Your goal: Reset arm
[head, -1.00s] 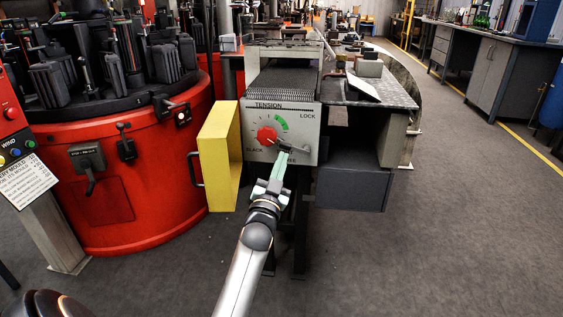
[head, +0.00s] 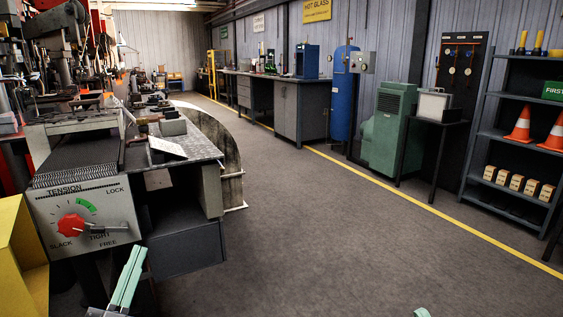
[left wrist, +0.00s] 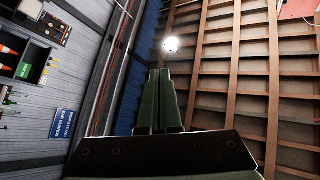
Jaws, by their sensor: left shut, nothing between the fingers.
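My left gripper (head: 134,250) is at the lower left of the head view, its pale green fingers together and empty. It is in front of and below the tension panel (head: 118,200), apart from it. In the left wrist view the fingers (left wrist: 160,72) are side by side, pointing up at the ceiling. A small pale green tip (head: 422,313) at the bottom edge looks like part of my right gripper; the rest is out of frame.
A yellow guard (head: 22,255) stands left of the panel. A dark grey box (head: 188,248) is under the metal table (head: 190,147). The grey floor (head: 330,230) to the right is open up to the yellow line, a green cabinet (head: 390,130) and a shelf with cones (head: 519,125).

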